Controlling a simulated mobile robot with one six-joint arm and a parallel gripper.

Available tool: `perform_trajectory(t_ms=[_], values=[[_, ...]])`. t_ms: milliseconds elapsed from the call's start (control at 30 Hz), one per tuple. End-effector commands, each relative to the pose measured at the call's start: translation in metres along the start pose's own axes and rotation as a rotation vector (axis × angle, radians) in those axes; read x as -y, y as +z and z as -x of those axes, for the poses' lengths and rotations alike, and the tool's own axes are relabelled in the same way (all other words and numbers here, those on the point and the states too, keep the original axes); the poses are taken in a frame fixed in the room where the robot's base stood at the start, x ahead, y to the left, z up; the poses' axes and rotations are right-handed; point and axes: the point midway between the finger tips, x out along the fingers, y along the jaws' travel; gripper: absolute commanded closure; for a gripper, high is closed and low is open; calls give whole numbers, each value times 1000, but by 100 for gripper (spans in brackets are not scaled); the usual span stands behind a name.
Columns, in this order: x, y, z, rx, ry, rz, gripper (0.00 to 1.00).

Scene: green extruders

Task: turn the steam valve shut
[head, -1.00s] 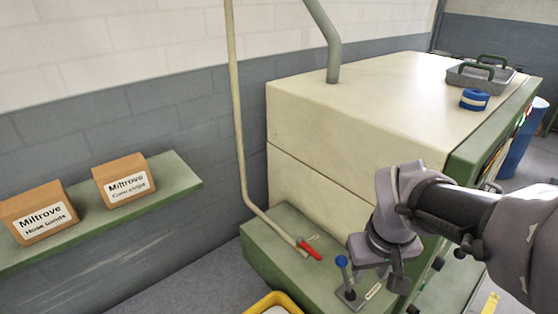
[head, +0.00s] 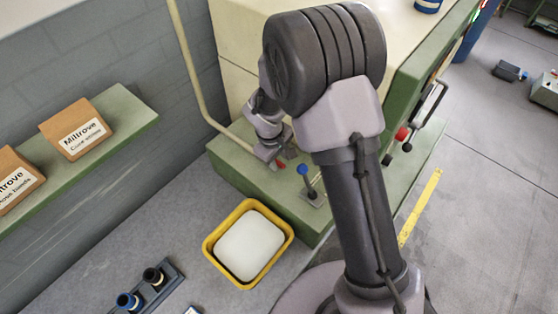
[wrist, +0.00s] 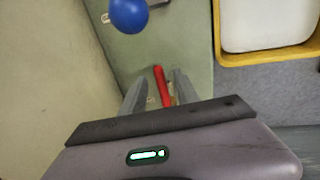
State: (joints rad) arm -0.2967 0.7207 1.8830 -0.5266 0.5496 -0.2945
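The steam valve's red lever handle (head: 281,164) is by the foot of the cream pipe (head: 196,75), on the green ledge of the machine. My arm hides much of it in the head view. In the wrist view the red handle (wrist: 161,86) shows between the two grey fingers of my gripper (wrist: 158,77). The fingers are apart, with a gap on each side of the handle. In the head view my gripper (head: 271,151) is low over the ledge at the handle. I cannot tell whether a finger touches it.
A blue-knobbed lever (head: 302,169) stands close by on the ledge; its knob (wrist: 128,14) is near in the wrist view. A yellow tray (head: 212,255) holding a white block is in front. A shelf (head: 135,112) with boxes is at left.

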Motion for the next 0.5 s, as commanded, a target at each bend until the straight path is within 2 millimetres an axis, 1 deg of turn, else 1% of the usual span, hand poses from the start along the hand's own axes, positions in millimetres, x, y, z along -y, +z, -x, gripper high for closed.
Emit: perform_trajectory(t_ms=[33,133,400,467,500], values=[[0,1,-6,2,-1,0,63],[0,0,-12,0,0,-1,63],[0,0,-14,0,0,-1,63],[0,0,-14,0,0,-1,73],[0,0,-14,0,0,-1,81]])
